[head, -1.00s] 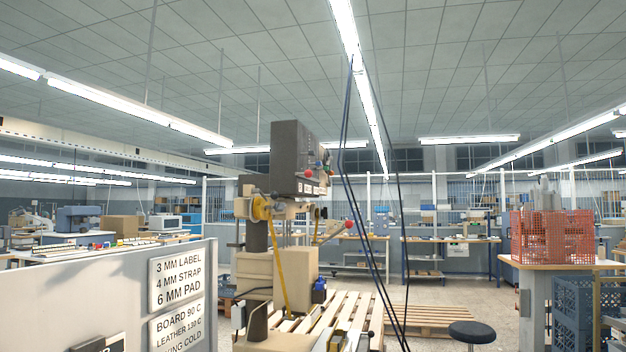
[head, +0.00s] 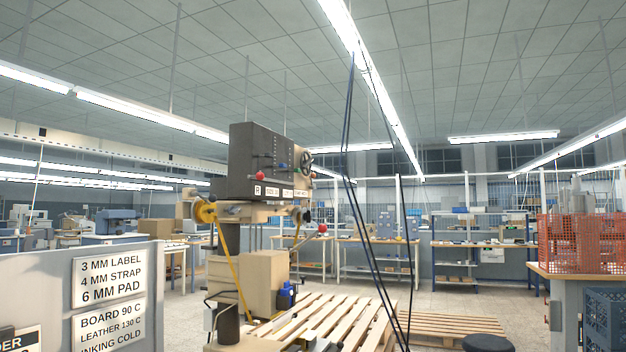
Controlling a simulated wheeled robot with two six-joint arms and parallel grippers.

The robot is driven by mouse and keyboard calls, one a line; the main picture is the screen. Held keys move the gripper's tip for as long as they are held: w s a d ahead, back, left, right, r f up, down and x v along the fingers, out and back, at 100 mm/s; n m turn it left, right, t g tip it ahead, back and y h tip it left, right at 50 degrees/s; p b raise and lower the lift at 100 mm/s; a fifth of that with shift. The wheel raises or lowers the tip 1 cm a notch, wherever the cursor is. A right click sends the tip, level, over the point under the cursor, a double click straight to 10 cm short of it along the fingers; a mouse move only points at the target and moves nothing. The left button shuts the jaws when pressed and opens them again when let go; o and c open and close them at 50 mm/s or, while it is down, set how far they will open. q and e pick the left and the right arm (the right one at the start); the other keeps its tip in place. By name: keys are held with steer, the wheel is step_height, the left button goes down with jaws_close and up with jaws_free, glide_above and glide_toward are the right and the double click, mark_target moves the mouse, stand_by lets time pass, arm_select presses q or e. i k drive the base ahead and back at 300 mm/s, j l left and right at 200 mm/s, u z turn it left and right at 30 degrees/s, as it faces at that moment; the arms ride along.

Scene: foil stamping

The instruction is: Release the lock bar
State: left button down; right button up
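A foil stamping machine stands left of the middle in the head view, with a dark grey head box (head: 256,160) on a dark column (head: 229,268). The box carries a red knob, a blue knob, small levers and a dark handwheel (head: 307,162). A yellow foil roll (head: 205,212) sits on its left side, and a yellow foil strip (head: 232,262) runs down from it. A lever with a red ball (head: 322,228) sticks out to the right. I cannot tell which part is the lock bar. Neither of my grippers shows in this view.
A grey panel with signs (head: 108,278) stands at the lower left. Wooden pallets (head: 340,318) lie behind the machine. A black stool (head: 487,342) and a bench with an orange mesh basket (head: 580,243) are at the right. Dark cables (head: 348,170) hang from the ceiling.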

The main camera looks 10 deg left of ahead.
mark_target(260, 176)
steer(key=i+l, duration=0.15)
steer(key=i, duration=0.35)
steer(key=i+l+z, duration=0.15)
steer(key=i, duration=0.3)
